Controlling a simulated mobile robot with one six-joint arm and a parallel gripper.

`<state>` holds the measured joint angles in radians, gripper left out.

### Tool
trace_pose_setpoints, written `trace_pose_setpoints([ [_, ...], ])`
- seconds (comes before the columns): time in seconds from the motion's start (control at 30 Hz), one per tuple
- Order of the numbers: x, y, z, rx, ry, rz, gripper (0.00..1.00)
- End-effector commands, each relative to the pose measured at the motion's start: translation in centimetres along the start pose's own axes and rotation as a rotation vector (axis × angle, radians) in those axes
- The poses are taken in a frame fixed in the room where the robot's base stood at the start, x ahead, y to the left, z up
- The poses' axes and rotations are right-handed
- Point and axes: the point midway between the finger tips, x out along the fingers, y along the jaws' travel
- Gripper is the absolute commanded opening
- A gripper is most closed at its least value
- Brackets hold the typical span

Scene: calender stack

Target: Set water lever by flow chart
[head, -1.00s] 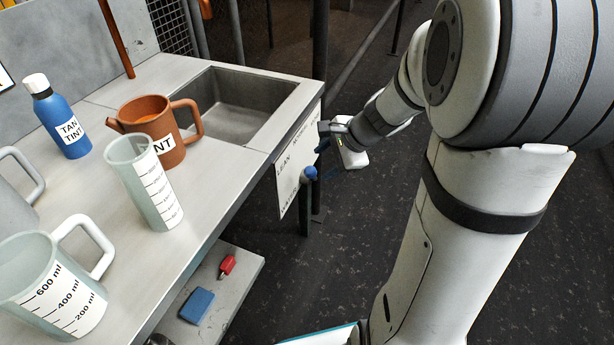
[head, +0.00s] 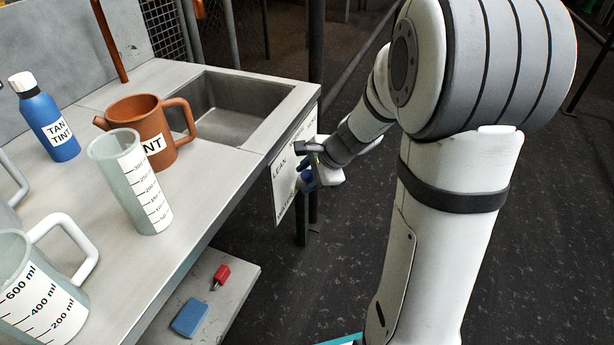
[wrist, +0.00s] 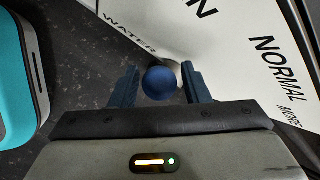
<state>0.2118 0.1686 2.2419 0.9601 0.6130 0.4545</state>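The water lever shows in the wrist view as a round blue knob (wrist: 160,83) with a pale shaft partly visible behind it. It stands in front of a white plate (wrist: 235,55) reading WATER, NORMAL and other partly cut-off words. My gripper (wrist: 160,88) is open, with one dark blue finger on each side of the knob and gaps visible on both sides. In the head view my gripper (head: 309,180) is at the plate (head: 283,190) on the bench end, where LEAN is readable. There the knob is hard to tell from the blue fingers. No flow chart is readable.
The bench holds a sink (head: 235,105), a brown pitcher (head: 150,118), a blue TAN TINT bottle (head: 48,115) and clear measuring jugs (head: 120,170). A lower shelf holds a red item (head: 221,275) and a blue block (head: 190,317). A teal-edged object (wrist: 12,70) lies left in the wrist view.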

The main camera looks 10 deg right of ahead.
Motion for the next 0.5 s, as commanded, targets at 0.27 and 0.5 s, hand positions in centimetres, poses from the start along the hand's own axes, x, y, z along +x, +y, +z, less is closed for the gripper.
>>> trace_pose_setpoints([
  [0.27, 0.0, 0.02, 0.03, -0.001, 0.0, 0.0, 0.19],
  [0.5, 0.03, 0.02, 0.1, -0.002, -0.001, 0.001, 0.0],
])
